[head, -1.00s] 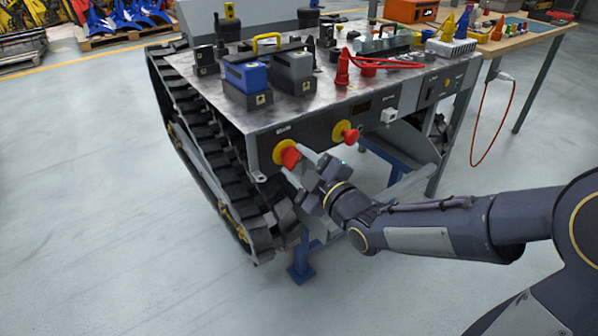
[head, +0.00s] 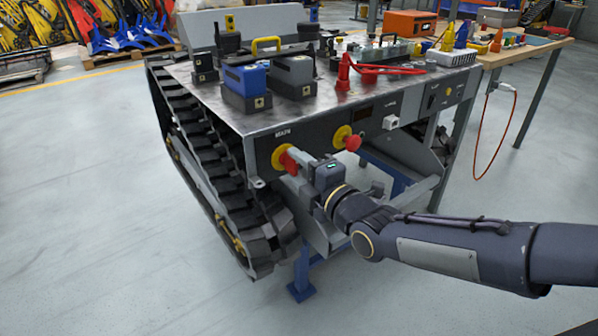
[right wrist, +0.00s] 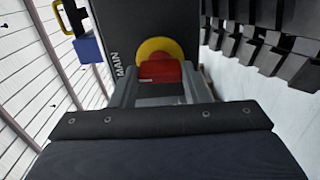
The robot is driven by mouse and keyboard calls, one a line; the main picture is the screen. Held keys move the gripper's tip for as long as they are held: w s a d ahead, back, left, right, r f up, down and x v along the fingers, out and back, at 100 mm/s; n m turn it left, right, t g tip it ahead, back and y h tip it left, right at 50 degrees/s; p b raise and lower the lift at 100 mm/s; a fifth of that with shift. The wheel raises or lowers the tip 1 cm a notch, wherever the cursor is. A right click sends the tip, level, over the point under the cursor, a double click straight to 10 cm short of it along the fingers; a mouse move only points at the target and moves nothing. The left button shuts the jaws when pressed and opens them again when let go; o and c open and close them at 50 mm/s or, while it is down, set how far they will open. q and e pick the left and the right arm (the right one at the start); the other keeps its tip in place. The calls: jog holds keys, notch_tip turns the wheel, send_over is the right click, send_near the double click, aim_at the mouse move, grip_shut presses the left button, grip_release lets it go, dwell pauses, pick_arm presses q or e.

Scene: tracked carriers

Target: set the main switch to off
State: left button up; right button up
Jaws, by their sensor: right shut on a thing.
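The main switch is a red handle (head: 289,161) on a yellow round plate (head: 279,157), set in the dark front panel of the tracked carrier (head: 262,135) under the label MAIN. My right gripper (head: 295,160) is at the switch and shut on the red handle. In the right wrist view the red handle (right wrist: 159,72) sits between the grey fingers of my right gripper (right wrist: 160,84), in front of the yellow plate (right wrist: 160,46). The fingers partly hide the handle, so its exact setting is hard to tell. My left gripper is not in view.
A red push knob (head: 353,143) on a yellow ring sticks out right of the switch, close to my gripper. A blue battery block (head: 246,80) and a red cable (head: 385,70) lie on the carrier's top. The floor to the left is clear.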

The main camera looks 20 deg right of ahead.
dwell(0.5)
jog(key=o, duration=1)
jog(key=shift+s, duration=0.1)
jog(key=shift+s+d, duration=0.2)
jog(key=shift+s, duration=0.15)
jog(key=p+v, duration=0.2)
jog(key=v, duration=0.5)
